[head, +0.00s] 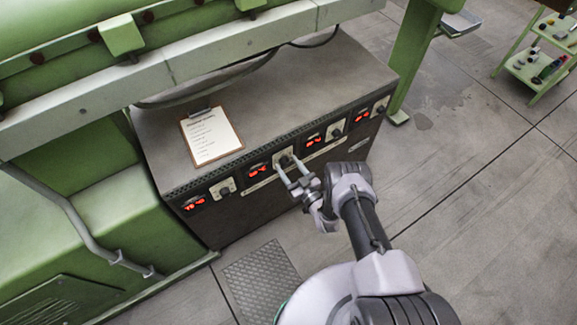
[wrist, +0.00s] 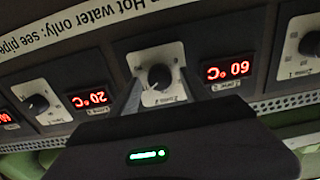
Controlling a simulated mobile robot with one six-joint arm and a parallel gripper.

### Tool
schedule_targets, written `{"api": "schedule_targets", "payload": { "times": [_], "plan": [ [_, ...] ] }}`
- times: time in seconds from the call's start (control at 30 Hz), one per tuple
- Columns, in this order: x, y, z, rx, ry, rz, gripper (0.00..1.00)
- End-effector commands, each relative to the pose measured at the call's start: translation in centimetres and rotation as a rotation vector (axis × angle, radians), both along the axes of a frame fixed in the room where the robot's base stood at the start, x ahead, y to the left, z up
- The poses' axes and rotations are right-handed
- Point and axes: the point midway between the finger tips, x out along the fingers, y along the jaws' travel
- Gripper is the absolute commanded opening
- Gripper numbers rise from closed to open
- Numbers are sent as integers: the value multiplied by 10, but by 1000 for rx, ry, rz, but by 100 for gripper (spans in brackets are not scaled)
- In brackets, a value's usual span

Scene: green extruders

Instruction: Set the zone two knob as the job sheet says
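The zone two knob is a dark round knob on a pale plate in the middle of the wrist view (wrist: 160,76). In the head view it shows just beyond my gripper's fingertips (head: 285,159). My gripper (head: 290,174) is open, with one finger on each side of the knob in the wrist view (wrist: 163,90). I cannot tell whether the fingers touch it. A red display (wrist: 229,69) right of the knob in the wrist view seems to read 60 °C. The job sheet (head: 211,134) lies on a clipboard on the cabinet top; its lines are too small to read.
The zone one knob (wrist: 309,42) is at the wrist view's right edge; another knob (wrist: 38,103) and a 20 °C display (wrist: 90,99) are left. The cabinet (head: 310,90) stands under a green machine (head: 60,50).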

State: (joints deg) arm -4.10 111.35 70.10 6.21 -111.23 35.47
Motion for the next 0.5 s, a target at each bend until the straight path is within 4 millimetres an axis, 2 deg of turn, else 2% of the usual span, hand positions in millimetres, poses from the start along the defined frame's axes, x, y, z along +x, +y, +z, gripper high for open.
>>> {"api": "schedule_targets", "payload": {
  "times": [0.13,0.23,0.37,0.5],
  "plan": [
    [-1,-1,0,0,0,-1,55],
    [-11,-9,2,0,2,-3,55],
    [-40,-29,4,0,4,-4,55],
    [-80,-56,3,1,4,-7,55]
  ]
}}
